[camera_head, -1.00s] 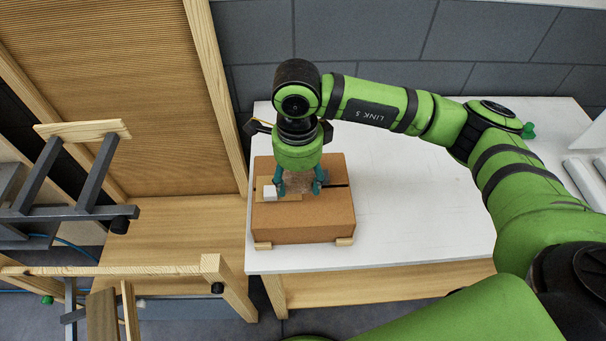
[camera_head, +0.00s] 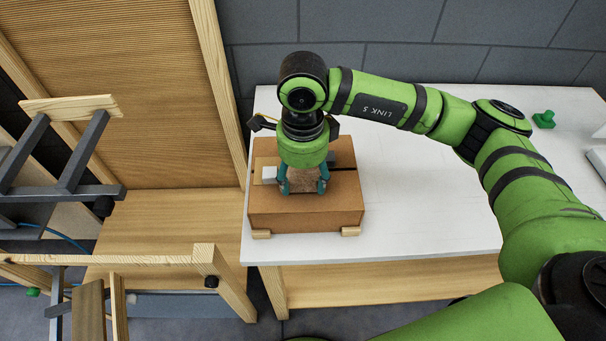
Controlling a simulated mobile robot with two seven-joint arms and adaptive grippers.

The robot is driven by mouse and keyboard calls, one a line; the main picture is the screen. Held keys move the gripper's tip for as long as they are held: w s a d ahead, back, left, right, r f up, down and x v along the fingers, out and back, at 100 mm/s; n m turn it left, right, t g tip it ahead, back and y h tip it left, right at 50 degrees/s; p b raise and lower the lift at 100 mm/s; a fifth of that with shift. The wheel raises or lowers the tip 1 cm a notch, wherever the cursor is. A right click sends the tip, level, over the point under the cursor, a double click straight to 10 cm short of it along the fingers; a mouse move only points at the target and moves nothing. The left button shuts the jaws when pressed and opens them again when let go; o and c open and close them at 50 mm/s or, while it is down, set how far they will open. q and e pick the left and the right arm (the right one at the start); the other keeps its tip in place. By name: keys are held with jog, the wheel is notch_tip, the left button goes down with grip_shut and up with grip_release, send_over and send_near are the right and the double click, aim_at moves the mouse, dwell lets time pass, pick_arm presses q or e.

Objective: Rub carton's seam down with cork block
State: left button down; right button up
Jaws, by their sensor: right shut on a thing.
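The brown carton (camera_head: 310,217) sits on small wooden blocks near the left end of the white table. A dark seam line shows on its top at the right, and a paler tan strip lies across the top. My right gripper (camera_head: 303,185) points down over the carton's top, shut on the brown cork block (camera_head: 302,180). The cork block is at the carton's top, in front of the seam line; whether it touches the surface cannot be told. A small white block (camera_head: 269,174) is on the carton's top, just left of the gripper. My left gripper is not in view.
The white table (camera_head: 420,210) is clear to the right of the carton. A green knobbed object (camera_head: 544,119) stands at its back right. A wooden frame with a ribbed panel (camera_head: 120,90) and grey-legged trestles (camera_head: 60,170) stand at left.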

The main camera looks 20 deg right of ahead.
aim_at(338, 189)
dwell(0.5)
jog(key=shift+f+b, duration=0.4)
jog(key=shift+b, duration=0.05)
jog(key=shift+s+d+b, duration=0.3)
jog(key=shift+d+b, duration=0.1)
jog(key=shift+d, duration=0.7)
jog(key=shift+s+d+b, duration=0.35)
jog(key=shift+d+b, duration=0.1)
jog(key=shift+d, duration=0.7)
jog(key=shift+s+d+b, duration=0.3)
jog(key=shift+d+b, duration=0.1)
jog(key=shift+d, duration=0.7)
jog(key=shift+r, duration=0.15)
notch_tip(338, 189, up, 7)
jog(key=p, duration=0.3)
